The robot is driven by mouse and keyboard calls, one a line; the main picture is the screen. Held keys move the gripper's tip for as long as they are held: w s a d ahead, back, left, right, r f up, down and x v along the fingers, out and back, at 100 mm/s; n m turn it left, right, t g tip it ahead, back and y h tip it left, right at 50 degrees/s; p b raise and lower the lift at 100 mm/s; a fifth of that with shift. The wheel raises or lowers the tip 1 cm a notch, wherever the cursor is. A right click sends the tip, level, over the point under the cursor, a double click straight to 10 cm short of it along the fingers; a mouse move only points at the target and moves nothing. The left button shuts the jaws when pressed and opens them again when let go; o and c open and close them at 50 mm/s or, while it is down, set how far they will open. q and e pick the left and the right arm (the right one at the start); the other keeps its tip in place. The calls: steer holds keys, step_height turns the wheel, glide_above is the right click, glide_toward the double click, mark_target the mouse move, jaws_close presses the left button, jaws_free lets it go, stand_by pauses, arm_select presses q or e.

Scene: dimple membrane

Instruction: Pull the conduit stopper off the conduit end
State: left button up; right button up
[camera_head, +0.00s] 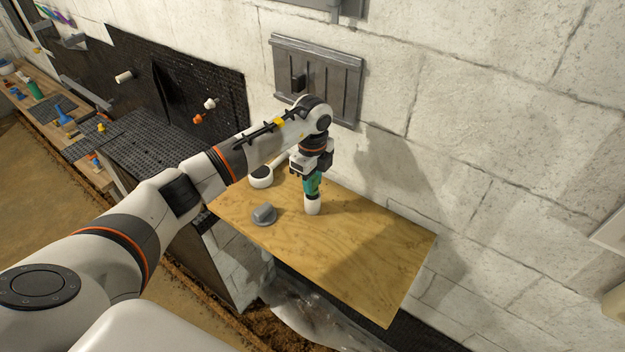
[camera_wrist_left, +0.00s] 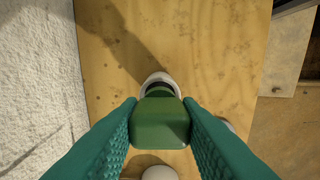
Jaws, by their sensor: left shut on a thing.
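My left gripper (camera_head: 313,185) points down over the wooden board and is shut on the green conduit stopper (camera_wrist_left: 160,122). The stopper sits between the two green finger pads in the left wrist view. The white conduit end (camera_head: 313,206) stands upright on the board directly below the fingers. In the left wrist view its white rim (camera_wrist_left: 156,77) shows just beyond the stopper, with a dark opening inside it. I cannot tell whether the stopper still touches the conduit. My right gripper is not in view.
A grey knobbed piece (camera_head: 264,214) lies on the wooden board (camera_head: 365,255), left of the conduit. A white round piece (camera_head: 261,177) stands behind it near the wall. The board's right half is clear. A grey panel (camera_head: 317,80) hangs on the wall behind my arm.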

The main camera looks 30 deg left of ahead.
arm_select(q)
steer(key=shift+r, duration=0.35)
steer(key=shift+r, duration=0.1)
steer(key=shift+r+p, duration=1.95)
steer(key=shift+r, duration=0.5)
steer(key=shift+f, duration=0.1)
